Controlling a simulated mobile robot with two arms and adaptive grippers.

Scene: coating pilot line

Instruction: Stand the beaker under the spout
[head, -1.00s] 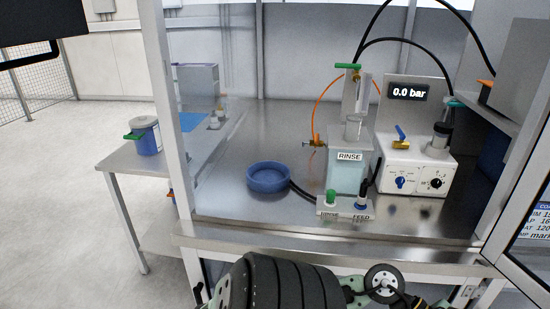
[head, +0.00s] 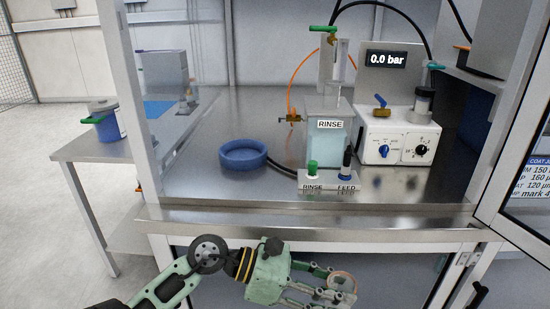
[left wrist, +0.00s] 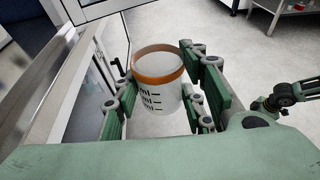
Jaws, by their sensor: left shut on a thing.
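The beaker (left wrist: 158,85) is a translucent cup with dark graduation marks and an orange-brown rim. In the left wrist view it sits between the green finger pads of my left gripper (left wrist: 158,100), which is shut on it. In the head view my left gripper (head: 325,288) holds the beaker (head: 342,283) in front of and below the bench's front edge. A green-handled valve (head: 323,29) is above the RINSE tank (head: 326,150). A brass tap (head: 293,119) on an orange hose is left of the tank. I cannot tell which outlet is the spout. My right gripper is out of view.
A blue round dish (head: 243,155) stands left of the tank. The control block (head: 328,182) with RINSE and FEED knobs is in front. A white pump unit (head: 400,140) reads 0.0 bar. Frame posts (head: 131,100) flank the bench (head: 210,185), whose front left is clear.

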